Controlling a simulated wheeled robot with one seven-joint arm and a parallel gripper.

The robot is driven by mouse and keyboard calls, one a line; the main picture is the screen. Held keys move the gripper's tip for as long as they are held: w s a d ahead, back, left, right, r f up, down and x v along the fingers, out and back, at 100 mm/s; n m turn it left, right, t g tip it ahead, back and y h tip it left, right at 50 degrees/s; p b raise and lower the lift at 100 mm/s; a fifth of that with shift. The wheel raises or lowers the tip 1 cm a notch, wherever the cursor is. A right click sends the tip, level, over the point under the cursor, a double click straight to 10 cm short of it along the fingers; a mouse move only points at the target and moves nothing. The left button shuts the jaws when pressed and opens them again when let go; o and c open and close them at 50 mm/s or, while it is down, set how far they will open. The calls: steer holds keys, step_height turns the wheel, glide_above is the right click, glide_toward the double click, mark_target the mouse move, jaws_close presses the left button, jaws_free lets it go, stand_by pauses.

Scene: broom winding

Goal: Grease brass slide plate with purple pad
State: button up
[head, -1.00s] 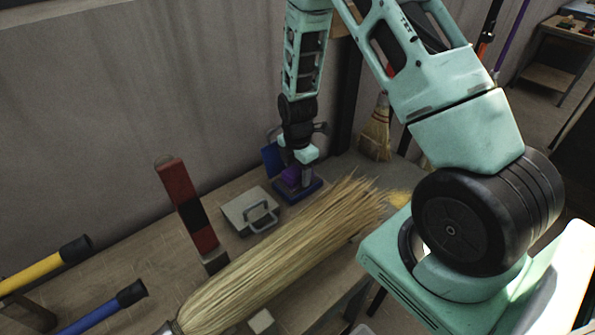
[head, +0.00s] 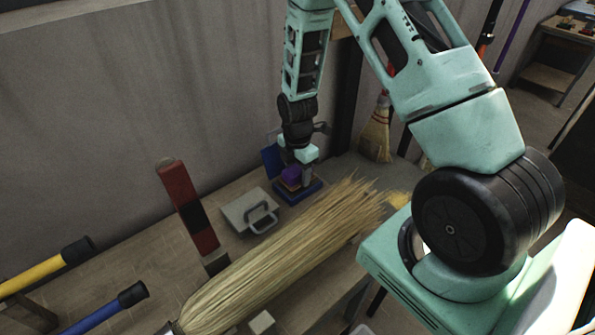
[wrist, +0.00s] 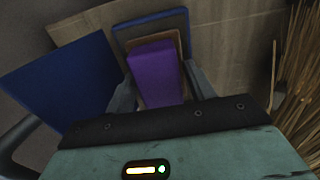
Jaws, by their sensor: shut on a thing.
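My gripper (head: 300,172) points down at the back of the bench, shut on the purple pad (head: 290,178). In the wrist view the purple pad (wrist: 156,75) sits between the two fingers. It is over a blue open box (head: 300,193) with a brownish inside, whose rim shows in the wrist view (wrist: 150,22). I cannot tell whether the pad touches what is in the box. The blue lid (wrist: 62,85) stands open beside it. I cannot make out a brass slide plate for certain; a grey plate with a handle (head: 240,212) lies left of the box.
A large straw broom head (head: 270,265) lies across the bench in front of the box, its bristles close to it. Yellow (head: 35,272) and blue (head: 105,308) handles are at lower left. A wall is close behind.

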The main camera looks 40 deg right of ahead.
mark_target(298, 168)
steer(key=shift+r+p, duration=2.15)
steer(key=shift+r, duration=1)
